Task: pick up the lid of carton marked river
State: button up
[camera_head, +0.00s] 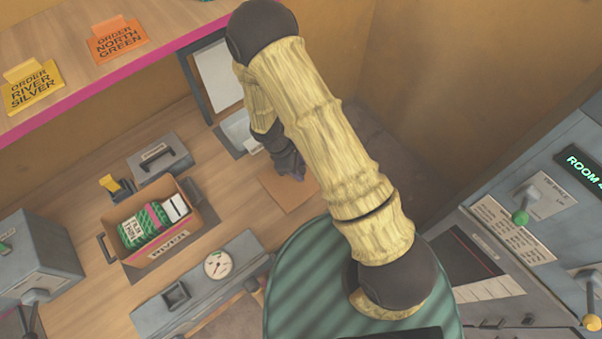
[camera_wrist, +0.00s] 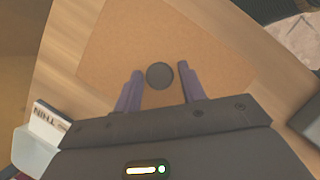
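The open carton marked RIVER (camera_head: 202,222) stands on the wooden bench at the left, with green patterned packs and a white block inside. A flat tan board (camera_head: 275,192) lies on the bench to its right and looks like the lid. In the wrist view this board (camera_wrist: 115,45) has a round dark knob (camera_wrist: 160,75) on top. My gripper (camera_head: 290,168) is over the board. In the wrist view its purple fingers (camera_wrist: 161,88) are open, one on each side of the knob, with a narrow gap showing on each side.
A grey block with a handle (camera_head: 165,165) and a yellow piece (camera_head: 110,184) stand behind the carton. A grey unit with a dial (camera_head: 216,264) is in front. A white card reading THIN (camera_wrist: 50,118) is beside the board. Order cards (camera_head: 118,40) sit on the shelf.

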aim_at(299, 168)
jog(key=c, duration=0.7)
jog(key=shift+o, duration=0.2)
jog(key=shift+r, duration=0.15)
notch_tip(299, 168, up, 10)
jog(key=b, duration=0.2)
jog(key=shift+f, duration=0.2)
dwell(0.4)
